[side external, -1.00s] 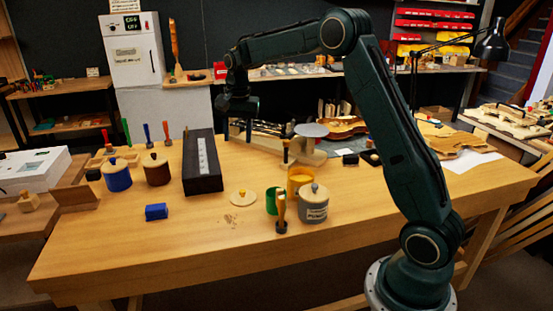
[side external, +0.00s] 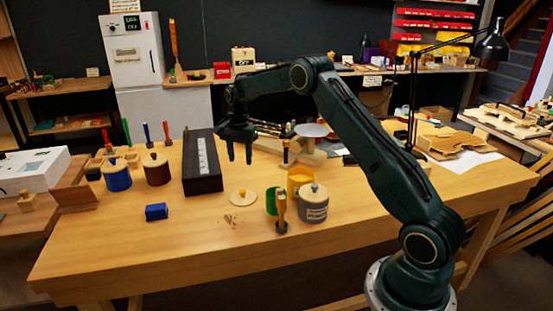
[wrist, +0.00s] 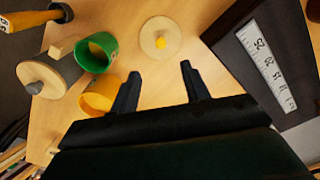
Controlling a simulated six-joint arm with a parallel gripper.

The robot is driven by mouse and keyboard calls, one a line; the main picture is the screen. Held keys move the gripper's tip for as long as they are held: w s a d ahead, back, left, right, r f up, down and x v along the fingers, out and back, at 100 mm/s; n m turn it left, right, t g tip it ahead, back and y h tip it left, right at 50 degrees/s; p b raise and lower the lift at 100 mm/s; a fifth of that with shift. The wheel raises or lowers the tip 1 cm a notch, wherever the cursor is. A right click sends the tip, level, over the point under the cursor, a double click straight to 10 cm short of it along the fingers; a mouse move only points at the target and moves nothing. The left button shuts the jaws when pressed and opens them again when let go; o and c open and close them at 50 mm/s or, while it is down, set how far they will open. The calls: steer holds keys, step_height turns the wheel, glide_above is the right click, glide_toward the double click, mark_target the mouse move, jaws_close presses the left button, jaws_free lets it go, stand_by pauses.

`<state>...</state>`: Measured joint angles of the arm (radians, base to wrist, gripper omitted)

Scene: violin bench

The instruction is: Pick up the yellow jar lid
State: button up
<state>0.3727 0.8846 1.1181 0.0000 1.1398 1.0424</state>
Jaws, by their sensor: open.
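The jar lid (side external: 243,198) is a pale wooden disc with a yellow knob, lying flat on the bench. It also shows in the wrist view (wrist: 160,38), beyond the fingertips and a little above the middle of the gap between them. My gripper (side external: 239,160) hangs above the bench, pointing down, behind the lid and apart from it. In the wrist view my gripper (wrist: 160,70) is open with nothing between its fingers.
A black case with a white scale (side external: 205,165) stands left of the lid. To its right are a green cup (side external: 271,201), a yellow jar (side external: 299,178), a grey lidded jar (side external: 314,207) and an upright wooden-handled tool (side external: 281,214).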

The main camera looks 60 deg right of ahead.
glide_above(242, 191)
step_height(242, 191, down, 8)
steer(key=shift+s+r, duration=0.1)
steer(key=shift+r, duration=0.15)
steer(key=shift+f, duration=2.6)
jaws_close()
steer(key=shift+r, duration=0.15)
step_height(242, 191, up, 20)
